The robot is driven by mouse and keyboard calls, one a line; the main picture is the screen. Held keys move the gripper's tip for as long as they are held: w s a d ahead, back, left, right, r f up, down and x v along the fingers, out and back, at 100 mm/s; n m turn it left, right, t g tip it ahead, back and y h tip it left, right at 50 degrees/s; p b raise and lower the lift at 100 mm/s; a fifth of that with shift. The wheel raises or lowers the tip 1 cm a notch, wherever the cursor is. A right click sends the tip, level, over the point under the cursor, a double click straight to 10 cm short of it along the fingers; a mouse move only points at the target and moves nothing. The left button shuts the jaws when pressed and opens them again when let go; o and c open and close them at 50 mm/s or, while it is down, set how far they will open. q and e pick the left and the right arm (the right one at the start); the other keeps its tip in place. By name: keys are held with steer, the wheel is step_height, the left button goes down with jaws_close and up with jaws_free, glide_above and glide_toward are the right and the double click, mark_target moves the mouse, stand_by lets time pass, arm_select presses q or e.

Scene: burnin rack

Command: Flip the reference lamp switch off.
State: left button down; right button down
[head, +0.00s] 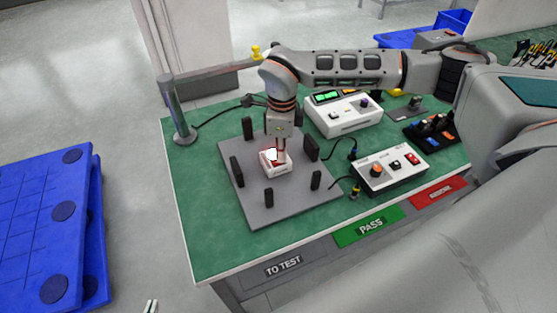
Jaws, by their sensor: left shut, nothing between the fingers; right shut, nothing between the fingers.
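A small white box (276,168) with a red part and a bright white patch on top sits on the grey plate (240,195). It looks like a switch unit; I cannot read a label or tell its on or off position. My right gripper (281,151) points down at its top, shut and empty. The fingertips are at or just above the red part; contact is unclear, and they hide some of it. My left gripper (151,306) shows only as small tips at the bottom edge, away from the table, shut.
Black posts stand around the plate. A white control box (390,172) with an orange knob and a red switch and a white instrument (344,116) with green displays stand to the right. A metal post (180,110) stands at the left.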

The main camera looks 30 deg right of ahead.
steer(key=shift+f, duration=0.15)
step_height(320, 180, up, 4)
steer(key=p, duration=0.3)
steer(key=shift+r+p, duration=1.2)
steer(key=shift+r, duration=0.35)
